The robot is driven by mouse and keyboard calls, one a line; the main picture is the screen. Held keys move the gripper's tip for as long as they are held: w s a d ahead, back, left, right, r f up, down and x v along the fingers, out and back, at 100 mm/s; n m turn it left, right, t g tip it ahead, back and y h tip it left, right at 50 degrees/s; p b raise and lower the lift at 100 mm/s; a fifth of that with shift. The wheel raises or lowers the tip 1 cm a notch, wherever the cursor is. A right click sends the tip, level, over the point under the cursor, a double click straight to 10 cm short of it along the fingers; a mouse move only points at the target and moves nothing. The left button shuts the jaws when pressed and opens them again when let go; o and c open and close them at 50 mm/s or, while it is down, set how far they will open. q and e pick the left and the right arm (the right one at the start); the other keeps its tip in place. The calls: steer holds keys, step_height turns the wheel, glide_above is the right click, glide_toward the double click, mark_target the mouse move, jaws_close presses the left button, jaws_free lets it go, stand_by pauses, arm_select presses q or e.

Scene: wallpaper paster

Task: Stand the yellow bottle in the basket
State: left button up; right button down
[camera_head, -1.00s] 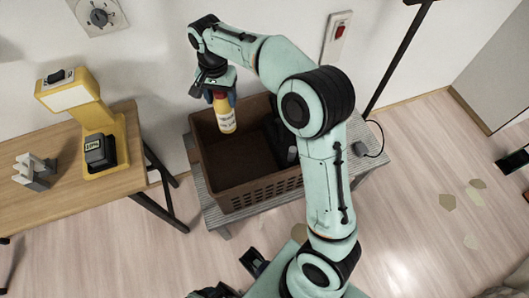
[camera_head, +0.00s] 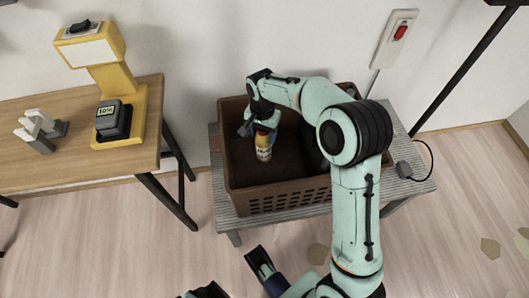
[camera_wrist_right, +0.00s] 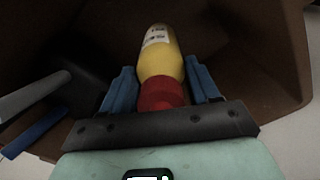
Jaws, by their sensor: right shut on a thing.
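The yellow bottle (camera_head: 263,153) has a white label and a red cap. It is inside the brown basket (camera_head: 275,196), near its left end, and looks roughly upright. My right gripper (camera_head: 264,131) reaches down into the basket and is shut on the bottle at its red cap. In the right wrist view the bottle (camera_wrist_right: 160,58) points away between the two blue fingers. Whether its base touches the basket floor I cannot tell. My left gripper (camera_head: 260,262) shows dark at the bottom of the head view, away from the basket; its opening is unclear.
The basket stands on a grey slatted bench (camera_head: 228,212). A dark object (camera_head: 316,150) lies in the basket, right of the bottle, partly hidden by my arm. A wooden table (camera_head: 60,165) with a yellow device (camera_head: 118,80) stands at left. The wall is close behind.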

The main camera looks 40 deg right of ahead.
mark_target(263, 150)
arm_select(q)
steer(key=shift+t+y, duration=0.3)
steer(key=shift+t, duration=0.3)
steer(key=w+f, duration=0.1)
steer(key=w+a+f+b, duration=0.1)
steer(key=w+a+b, duration=0.1)
steer(key=w, duration=0.1)
steer(key=shift+f, duration=0.4)
arm_select(e)
step_height(263, 150, down, 10)
steer(key=shift+f, duration=0.15)
steer(key=shift+c, duration=1.3)
jaws_free()
arm_select(q)
steer(key=shift+f, duration=0.1)
steer(key=s+d+r+g+p, duration=0.1)
steer(key=s+d+r+p, duration=0.1)
steer(key=s+r, duration=0.1)
steer(key=shift+s+d+r+p, duration=0.15)
steer(key=shift+s+r+p, duration=0.2)
steer(key=shift+s, duration=0.45)
arm_select(e)
step_height(263, 150, up, 12)
steer(key=shift+r, duration=0.15)
arm_select(q)
steer(key=shift+f, duration=0.1)
